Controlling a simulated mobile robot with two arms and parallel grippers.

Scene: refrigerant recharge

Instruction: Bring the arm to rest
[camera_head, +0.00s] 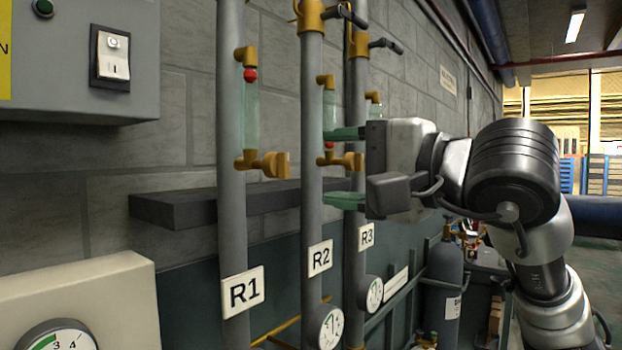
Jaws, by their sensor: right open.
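My right arm comes in from the right, and my right gripper (345,166) is open, with its two green fingers pointing left. The fingers are one above the other, in front of the pipes marked R2 (311,215) and R3 (357,90), near the brass valve of R2 (343,160). I see nothing held between the fingers. I cannot tell whether they touch a pipe. My left gripper is not in view.
The pipe R1 (231,180) stands left, with a sight glass and red ball. A dark shelf (180,207) is on the wall behind. A grey switch box (60,85) hangs upper left, a gauge box (100,290) lower left. A dark cylinder (442,285) stands below my arm.

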